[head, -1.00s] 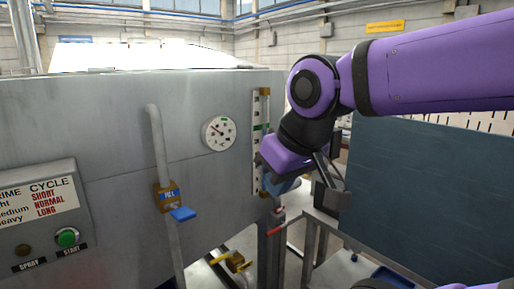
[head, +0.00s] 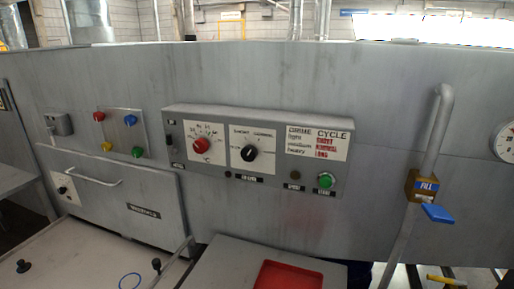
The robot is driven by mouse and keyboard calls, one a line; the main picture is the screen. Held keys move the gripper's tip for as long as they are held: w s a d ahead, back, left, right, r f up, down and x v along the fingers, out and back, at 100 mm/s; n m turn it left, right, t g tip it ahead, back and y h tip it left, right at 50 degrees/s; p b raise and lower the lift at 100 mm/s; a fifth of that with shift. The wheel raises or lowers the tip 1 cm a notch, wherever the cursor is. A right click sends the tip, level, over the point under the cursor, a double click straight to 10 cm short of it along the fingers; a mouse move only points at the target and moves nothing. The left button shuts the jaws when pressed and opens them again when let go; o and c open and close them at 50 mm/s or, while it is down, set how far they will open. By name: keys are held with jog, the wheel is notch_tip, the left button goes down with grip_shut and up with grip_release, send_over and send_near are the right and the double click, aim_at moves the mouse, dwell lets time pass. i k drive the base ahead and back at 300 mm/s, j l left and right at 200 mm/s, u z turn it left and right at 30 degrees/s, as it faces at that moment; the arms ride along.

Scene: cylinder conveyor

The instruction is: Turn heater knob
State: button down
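A grey control box (head: 269,182) is fixed to the front of the large grey machine in the middle of the head view. On it are a red knob (head: 200,146) on a white dial plate and a black knob (head: 248,153) on a second white plate. A small switch (head: 171,124) sits at the box's left end, above a label too blurred to read. I cannot tell which control is the heater knob. My gripper is out of view.
A green button (head: 326,180) is at the box's right. A pipe with a blue-handled valve (head: 424,187) stands out further right. Below the box are a grey surface with a red tray (head: 290,275) and, at left, a drawer-like front (head: 110,190) with a handle.

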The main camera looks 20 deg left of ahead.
aim_at(201, 146)
jog(key=u, duration=1.4)
